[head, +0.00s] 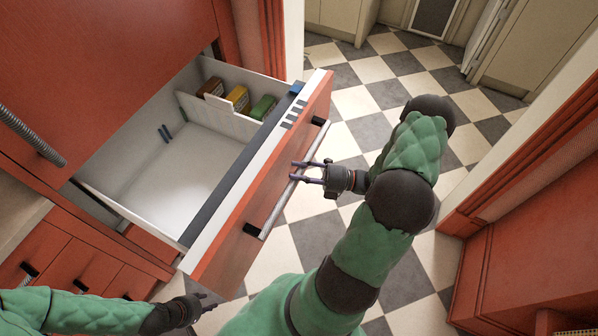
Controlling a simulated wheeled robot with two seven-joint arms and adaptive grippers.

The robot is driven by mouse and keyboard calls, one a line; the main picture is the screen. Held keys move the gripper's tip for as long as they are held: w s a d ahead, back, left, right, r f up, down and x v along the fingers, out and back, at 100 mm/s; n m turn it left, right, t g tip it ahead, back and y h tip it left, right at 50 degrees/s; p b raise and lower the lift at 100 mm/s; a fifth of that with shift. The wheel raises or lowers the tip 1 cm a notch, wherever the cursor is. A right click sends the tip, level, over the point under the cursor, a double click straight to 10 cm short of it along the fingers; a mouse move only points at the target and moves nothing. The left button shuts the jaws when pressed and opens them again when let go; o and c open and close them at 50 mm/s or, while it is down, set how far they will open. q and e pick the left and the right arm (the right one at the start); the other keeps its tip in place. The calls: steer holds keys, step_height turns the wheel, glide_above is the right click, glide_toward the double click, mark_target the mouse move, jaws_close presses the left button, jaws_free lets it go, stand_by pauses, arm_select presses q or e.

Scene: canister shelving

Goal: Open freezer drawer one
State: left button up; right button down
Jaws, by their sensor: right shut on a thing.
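The freezer drawer (262,190) is pulled out from the red cabinet, with its white interior showing. It has a red front panel and a long metal bar handle (275,215) on dark mounts. My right gripper (296,172) is at the middle of this handle, its fingers shut on the bar from the outer side. My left gripper (207,301) is low at the left, below the drawer's near corner. It is empty and its fingertips look apart.
Several small boxes (238,98) stand in a compartment at the drawer's back right. Smaller red drawers (70,268) are at lower left. A red cabinet (530,250) stands at right. The checkered floor (345,103) between is clear.

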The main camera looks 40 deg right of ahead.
steer(key=c, duration=0.8)
jaws_free()
steer(key=shift+c, duration=0.2)
steer(key=v, duration=1.2)
steer(key=shift+s+f, duration=0.1)
steer(key=shift+f, duration=0.05)
